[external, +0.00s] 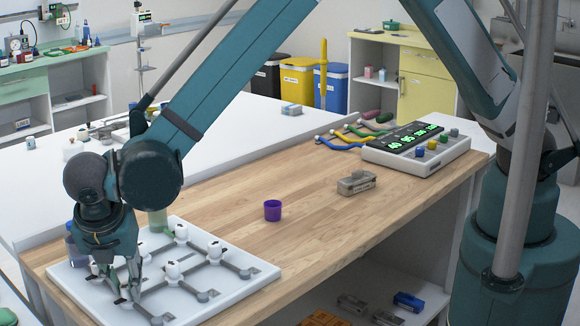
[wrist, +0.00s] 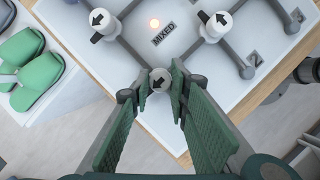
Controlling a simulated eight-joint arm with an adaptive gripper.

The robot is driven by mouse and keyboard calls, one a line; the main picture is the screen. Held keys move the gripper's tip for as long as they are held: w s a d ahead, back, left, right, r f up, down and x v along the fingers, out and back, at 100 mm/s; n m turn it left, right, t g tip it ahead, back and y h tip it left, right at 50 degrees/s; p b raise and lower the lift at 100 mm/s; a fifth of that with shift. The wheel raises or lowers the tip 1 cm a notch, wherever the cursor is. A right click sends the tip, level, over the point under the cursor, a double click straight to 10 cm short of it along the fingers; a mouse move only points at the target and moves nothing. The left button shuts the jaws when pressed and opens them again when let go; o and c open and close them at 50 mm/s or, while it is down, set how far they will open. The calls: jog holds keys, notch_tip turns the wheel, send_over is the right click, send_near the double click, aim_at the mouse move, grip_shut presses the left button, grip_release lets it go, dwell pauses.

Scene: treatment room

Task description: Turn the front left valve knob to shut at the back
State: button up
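The white valve board (external: 225,290) lies on the left end of the wooden table, with grey pipes and several white knobs. My gripper (external: 123,292) points down at the board's front left knob, which it mostly hides in the external view. In the wrist view, that white knob (wrist: 160,81), with a black arrow pointing down-left, lies between my two green fingertips (wrist: 161,88). Whether the pads touch it is unclear. Two other arrow knobs show there, one upper left (wrist: 103,20) and one upper right (wrist: 216,25). A "MIXED" label (wrist: 163,34) lies between them.
A purple cup (external: 272,211) and a grey metal block (external: 356,182) stand on the table, right of the board. A monitor (external: 415,146) with colored cables is at the back right. Bottles stand behind my gripper. The middle table is mostly clear.

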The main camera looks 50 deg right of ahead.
jog(key=shift+m, duration=0.3)
jog(key=m+g+b, duration=0.1)
jog(key=m, duration=0.1)
jog(key=m+h+b, duration=0.1)
jog(key=m, duration=0.1)
jog(key=shift+w+a+m+g, duration=0.1)
jog(key=shift+w+m+g, duration=0.05)
jog(key=shift+m+g, duration=0.25)
jog(key=m+g+b, duration=0.1)
jog(key=m+g, duration=0.1)
jog(key=m, duration=0.3)
jog(key=shift+w+b, duration=0.15)
jog(key=shift+b, duration=0.2)
jog(key=m+g, duration=0.1)
jog(key=m, duration=0.3)
jog(key=shift+w+b, duration=0.1)
jog(key=shift+b, duration=0.25)
jog(key=shift+m+g+y, duration=0.4)
jog(key=shift+m+g, duration=0.4)
jog(key=shift+m, duration=0.9)
jog(key=o, duration=0.9)
jog(key=shift+c, duration=0.2)
